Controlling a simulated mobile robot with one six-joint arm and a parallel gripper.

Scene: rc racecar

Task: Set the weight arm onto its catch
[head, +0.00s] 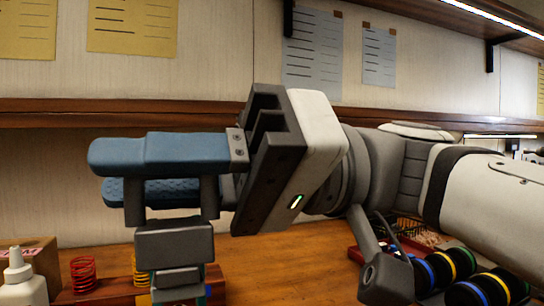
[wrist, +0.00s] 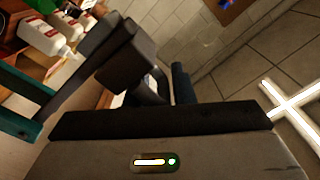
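My gripper (head: 150,172) reaches left across the head view, with two blue padded fingers set close together. What looks like the weight arm's dark handle stands between them on two posts (head: 135,203); its top is hidden by the near finger. Below the posts is the arm's grey block (head: 175,243). In the wrist view the dark block (wrist: 125,62) sits at the end of a dark bar (wrist: 75,75), with one blue finger (wrist: 182,85) beside the handle. The fingers appear closed on the handle. I cannot make out the catch.
A teal bar (wrist: 20,92) lies at the left in the wrist view. On the bench are a white bottle (head: 22,278), a red spring (head: 83,273), a yellow spring (head: 141,268) and, at right, several black wheels (head: 455,275). A wooden shelf (head: 120,113) runs along the wall behind.

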